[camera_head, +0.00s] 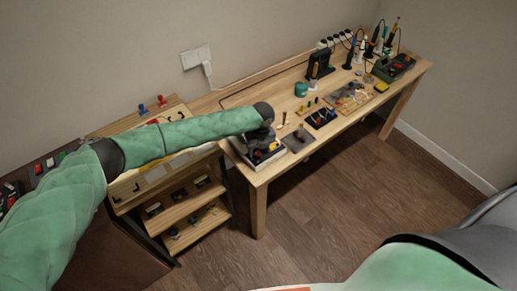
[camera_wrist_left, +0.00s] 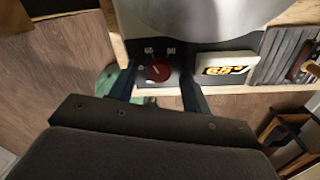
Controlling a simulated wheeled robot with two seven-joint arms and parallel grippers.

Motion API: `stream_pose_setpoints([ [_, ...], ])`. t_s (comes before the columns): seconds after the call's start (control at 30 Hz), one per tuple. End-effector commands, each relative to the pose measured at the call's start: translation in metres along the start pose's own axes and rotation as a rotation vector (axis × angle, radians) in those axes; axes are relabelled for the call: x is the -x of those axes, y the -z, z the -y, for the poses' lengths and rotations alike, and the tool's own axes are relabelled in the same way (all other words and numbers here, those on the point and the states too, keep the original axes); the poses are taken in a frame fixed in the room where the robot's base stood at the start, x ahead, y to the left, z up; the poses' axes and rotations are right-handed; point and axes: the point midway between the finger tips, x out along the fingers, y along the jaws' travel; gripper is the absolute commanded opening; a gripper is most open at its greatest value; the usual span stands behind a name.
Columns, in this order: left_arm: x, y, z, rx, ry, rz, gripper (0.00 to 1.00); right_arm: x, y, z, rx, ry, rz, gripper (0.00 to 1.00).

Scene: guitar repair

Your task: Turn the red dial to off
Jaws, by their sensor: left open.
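The red dial (camera_wrist_left: 159,70) sits on the dark front panel (camera_wrist_left: 178,52) of a device, in the left wrist view. Small light marks, one reading 65 and another 80, stand above it. A pale pointer line on the dial seems to lean up and left, but it is too small to be sure. A display (camera_wrist_left: 223,70) to its right reads about 65°. My left gripper (camera_wrist_left: 158,74) is open, with one dark finger on each side of the dial. I cannot tell whether they touch it. In the head view my left gripper (camera_head: 263,138) is over the device (camera_head: 266,158) at the bench's near-left corner.
The long wooden workbench (camera_head: 345,118) carries a mat, small tools and a green-black device (camera_head: 394,67) at its far end. A wooden shelf rack (camera_head: 185,203) stands left of the bench, under my left arm. The floor in front is clear.

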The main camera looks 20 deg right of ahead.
Motion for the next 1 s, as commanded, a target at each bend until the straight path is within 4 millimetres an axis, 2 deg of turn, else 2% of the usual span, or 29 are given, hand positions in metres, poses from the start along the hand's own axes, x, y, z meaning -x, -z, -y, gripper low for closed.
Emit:
stream_pose_setpoints([
  [0.37, -0.0055, 0.0000, 0.0003, 0.000, 0.001, 0.001, 0.48, 0.0005, -0.0059, 0.0003, 0.000, 0.000, 0.002, 0.36],
  [0.47, -0.0054, 0.0001, 0.0003, 0.000, 0.001, 0.001, 0.33, 0.0005, -0.0052, 0.0002, 0.000, 0.000, 0.002, 0.36],
  [0.6, -0.0053, 0.0000, 0.0002, 0.000, 0.000, 0.001, 0.05, 0.0005, -0.0034, 0.0004, -0.001, 0.000, 0.000, 0.36],
  [1.0, -0.0065, 0.0001, 0.0001, 0.062, 0.000, -0.003, 0.04, -0.0024, -0.0029, 0.0013, -0.001, 0.001, 0.006, 0.36],
])
